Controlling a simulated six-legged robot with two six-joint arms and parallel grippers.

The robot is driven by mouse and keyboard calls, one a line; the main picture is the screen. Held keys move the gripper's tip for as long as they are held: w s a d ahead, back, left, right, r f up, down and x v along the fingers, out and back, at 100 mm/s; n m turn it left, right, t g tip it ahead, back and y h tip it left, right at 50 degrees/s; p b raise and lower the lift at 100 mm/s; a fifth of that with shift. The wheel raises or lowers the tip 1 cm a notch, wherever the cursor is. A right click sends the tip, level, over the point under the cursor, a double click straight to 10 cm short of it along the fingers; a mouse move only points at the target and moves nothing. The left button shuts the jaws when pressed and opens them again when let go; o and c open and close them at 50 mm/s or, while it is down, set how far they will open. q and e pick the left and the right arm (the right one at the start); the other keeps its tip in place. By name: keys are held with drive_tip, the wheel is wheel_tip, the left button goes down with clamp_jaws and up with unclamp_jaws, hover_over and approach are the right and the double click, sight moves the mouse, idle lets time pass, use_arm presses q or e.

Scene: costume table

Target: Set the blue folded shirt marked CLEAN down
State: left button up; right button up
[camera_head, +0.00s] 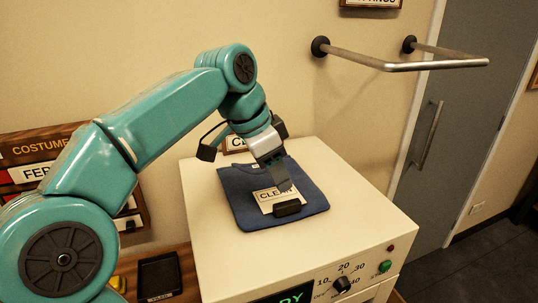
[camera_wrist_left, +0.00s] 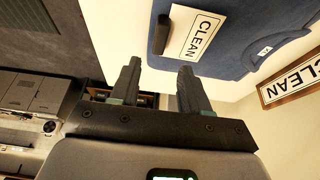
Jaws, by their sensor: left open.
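The blue folded shirt (camera_head: 240,190) lies flat on top of a cream machine (camera_head: 357,205). It carries a white CLEAN label (camera_head: 266,197) and a black grip piece (camera_head: 288,209) near its front edge. My left gripper (camera_head: 284,187) is open and empty over the label area in the head view, hiding part of the label. In the left wrist view the shirt (camera_wrist_left: 235,62) and black grip piece (camera_wrist_left: 161,34) appear beyond the two spread fingers (camera_wrist_left: 160,72), with nothing between them. I cannot tell the exact gap. My right gripper is not in view.
A framed CLEAN sign (camera_wrist_left: 292,80) stands behind the shirt. The machine's front has a dial (camera_head: 342,284) and a green button (camera_head: 385,266). A metal rail (camera_head: 400,63) sticks out from the wall above right. A small dark tray (camera_head: 160,275) is at lower left.

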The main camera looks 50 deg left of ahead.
use_arm(q)
drive_tip(key=v, duration=0.4)
drive_tip(key=shift+r, duration=0.2)
idle(0.4)
